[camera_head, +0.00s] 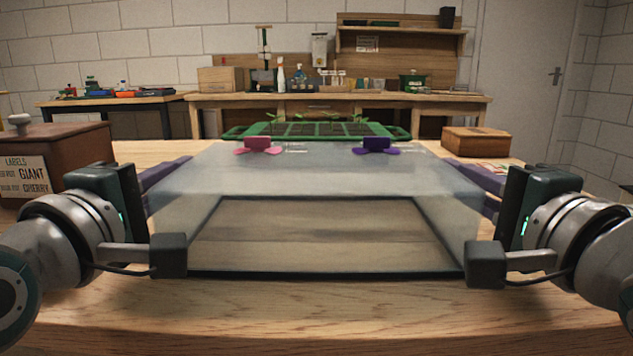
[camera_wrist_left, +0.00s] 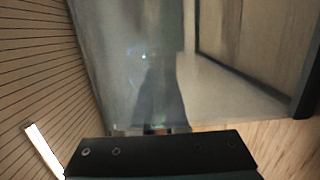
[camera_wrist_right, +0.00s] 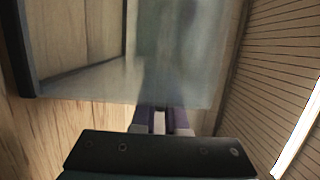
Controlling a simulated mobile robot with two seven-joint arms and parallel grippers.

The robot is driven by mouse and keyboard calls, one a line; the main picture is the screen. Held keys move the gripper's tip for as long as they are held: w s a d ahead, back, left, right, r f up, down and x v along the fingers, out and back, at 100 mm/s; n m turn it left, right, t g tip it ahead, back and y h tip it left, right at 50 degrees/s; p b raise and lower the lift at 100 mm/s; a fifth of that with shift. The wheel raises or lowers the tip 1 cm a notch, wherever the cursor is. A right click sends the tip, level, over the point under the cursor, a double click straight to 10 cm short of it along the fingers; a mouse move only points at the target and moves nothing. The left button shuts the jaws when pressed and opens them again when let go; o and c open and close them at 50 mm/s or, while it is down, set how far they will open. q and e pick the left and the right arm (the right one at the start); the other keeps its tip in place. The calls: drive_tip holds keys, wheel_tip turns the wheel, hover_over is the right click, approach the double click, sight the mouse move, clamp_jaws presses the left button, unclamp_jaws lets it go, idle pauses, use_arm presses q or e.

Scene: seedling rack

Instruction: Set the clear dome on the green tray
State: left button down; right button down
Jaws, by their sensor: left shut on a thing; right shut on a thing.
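The clear dome (camera_head: 310,178) is a large see-through cover with a dark rim, in front of me on the wooden table side. A pink vent (camera_head: 257,146) and a purple vent (camera_head: 376,146) show at its far edge. My left gripper (camera_head: 162,176) is shut on its left side, and my right gripper (camera_head: 482,178) is shut on its right side. Both wrist views show the dome's cloudy wall at the fingers. I cannot tell whether the rim touches the table. The green tray (camera_head: 232,132) with several seedlings stands behind the dome; its front is partly hidden.
A brown label box (camera_head: 75,150) stands at the left and a small wooden box (camera_head: 476,141) at the back right. The wooden table (camera_head: 310,315) is bare in front of the dome. A workbench (camera_head: 340,97) with tools stands beyond it.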

use_arm(q)
drive_tip(key=shift+r, duration=0.1)
use_arm(e)
drive_tip(key=shift+r, duration=0.1)
